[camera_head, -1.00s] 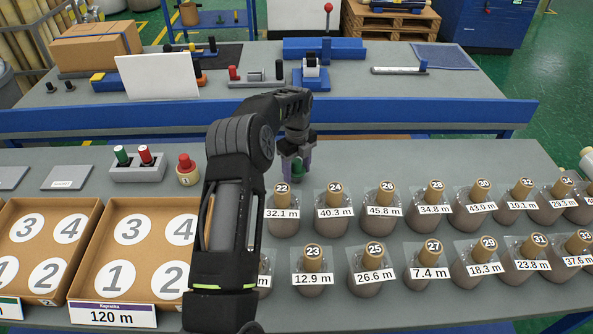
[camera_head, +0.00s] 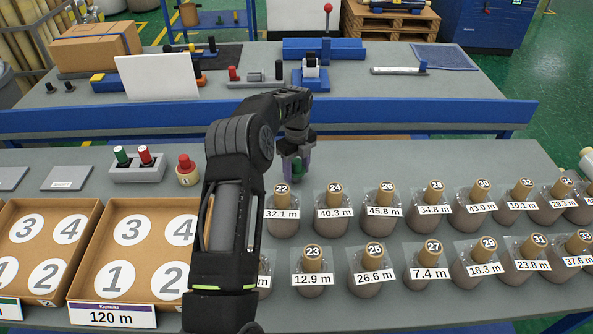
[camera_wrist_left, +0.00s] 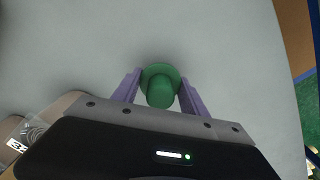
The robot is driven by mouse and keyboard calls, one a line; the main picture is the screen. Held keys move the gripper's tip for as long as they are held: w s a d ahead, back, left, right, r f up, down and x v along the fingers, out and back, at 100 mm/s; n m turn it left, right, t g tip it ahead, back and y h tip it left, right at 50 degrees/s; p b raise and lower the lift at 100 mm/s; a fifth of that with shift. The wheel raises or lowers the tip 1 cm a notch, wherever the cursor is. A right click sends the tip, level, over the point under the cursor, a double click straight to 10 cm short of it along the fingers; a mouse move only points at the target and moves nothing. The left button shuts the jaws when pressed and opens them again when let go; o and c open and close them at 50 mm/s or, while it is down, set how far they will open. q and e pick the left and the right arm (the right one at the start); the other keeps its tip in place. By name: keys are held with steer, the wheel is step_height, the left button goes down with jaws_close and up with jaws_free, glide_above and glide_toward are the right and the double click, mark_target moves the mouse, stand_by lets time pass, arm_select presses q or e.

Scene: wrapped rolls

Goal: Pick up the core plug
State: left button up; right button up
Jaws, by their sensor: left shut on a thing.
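The core plug is a green, round-topped piece with a wider flange. It shows in the wrist view (camera_wrist_left: 161,88) between the two purple fingers of my left gripper (camera_wrist_left: 160,92). In the head view my left gripper (camera_head: 297,165) is low over the grey table, behind the front rolls, with the green plug (camera_head: 297,168) partly hidden between its fingers. The gripper is shut on the plug. Whether the plug still touches the table is hard to tell. My right gripper is not in view.
Several wrapped rolls with numbered tops, such as roll 24 (camera_head: 334,208), stand in two rows at right. Two numbered cardboard trays (camera_head: 88,235) lie at left.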

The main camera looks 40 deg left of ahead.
arm_select(q)
step_height(320, 180, up, 10)
steer(key=shift+f+b, duration=0.15)
steer(key=shift+b, duration=0.65)
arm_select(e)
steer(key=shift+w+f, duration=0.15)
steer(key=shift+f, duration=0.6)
arm_select(q)
steer(key=shift+r, duration=0.2)
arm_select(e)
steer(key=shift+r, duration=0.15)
